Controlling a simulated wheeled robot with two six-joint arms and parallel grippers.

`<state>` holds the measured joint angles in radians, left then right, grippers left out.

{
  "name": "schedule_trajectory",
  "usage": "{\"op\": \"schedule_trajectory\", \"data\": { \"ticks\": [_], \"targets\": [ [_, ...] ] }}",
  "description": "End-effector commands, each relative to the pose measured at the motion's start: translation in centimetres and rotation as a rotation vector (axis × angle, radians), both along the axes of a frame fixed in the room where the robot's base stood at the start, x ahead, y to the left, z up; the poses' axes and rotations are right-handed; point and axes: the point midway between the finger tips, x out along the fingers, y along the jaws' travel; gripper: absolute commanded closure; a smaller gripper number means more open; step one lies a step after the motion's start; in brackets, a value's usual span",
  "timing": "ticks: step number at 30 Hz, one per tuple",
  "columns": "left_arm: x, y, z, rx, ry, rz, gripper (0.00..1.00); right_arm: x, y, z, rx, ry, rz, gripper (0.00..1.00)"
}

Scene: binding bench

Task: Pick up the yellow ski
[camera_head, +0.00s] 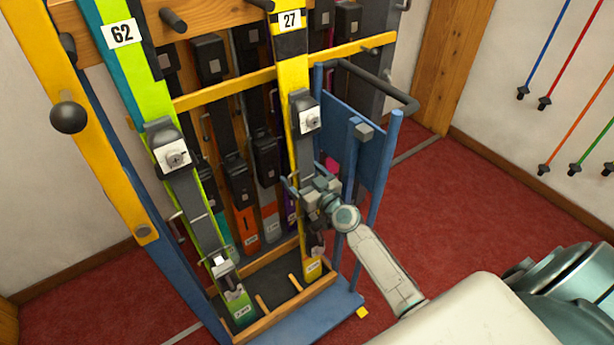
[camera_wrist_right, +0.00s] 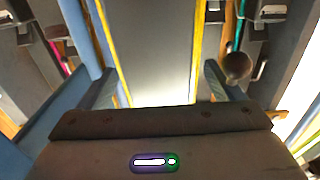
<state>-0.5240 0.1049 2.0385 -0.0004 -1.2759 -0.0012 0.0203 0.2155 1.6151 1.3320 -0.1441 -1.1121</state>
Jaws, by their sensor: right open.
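The yellow ski (camera_head: 287,75), tagged 27, stands upright in the rack with a dark binding and a grey heel piece (camera_head: 309,120) on its face. My right gripper (camera_head: 306,181) is at the ski below that piece, with its fingers open. In the right wrist view the ski's grey face with yellow edges (camera_wrist_right: 155,50) runs between the two spread fingers (camera_wrist_right: 160,88). Whether the fingers touch the ski's edges is unclear. My left gripper is not in view.
A lime green ski (camera_head: 160,105), tagged 62, stands to the left in the same rack. Several other skis stand behind. A yellow rail (camera_head: 235,90) crosses the rack. A blue panel (camera_head: 357,135) is close on the right. Red floor (camera_head: 465,225) lies open to the right.

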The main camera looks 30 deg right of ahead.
Motion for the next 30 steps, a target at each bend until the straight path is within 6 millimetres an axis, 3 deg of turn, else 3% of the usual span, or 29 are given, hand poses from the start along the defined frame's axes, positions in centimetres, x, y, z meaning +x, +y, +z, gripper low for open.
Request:
{"op": "schedule_trajectory", "data": {
  "ticks": [4, 17, 30],
  "targets": [
    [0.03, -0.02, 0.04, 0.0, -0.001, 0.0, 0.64, -0.03, 0.01, 0.0, 0.0, 0.0, 0.0, 0.16],
    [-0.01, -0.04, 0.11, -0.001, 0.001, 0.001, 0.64, -0.05, -0.01, 0.01, 0.0, 0.0, 0.0, 1.0],
    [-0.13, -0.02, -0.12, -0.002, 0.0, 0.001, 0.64, 0.04, 0.01, 0.9, 0.0, -0.006, 0.0, 1.0]
  ]
}}
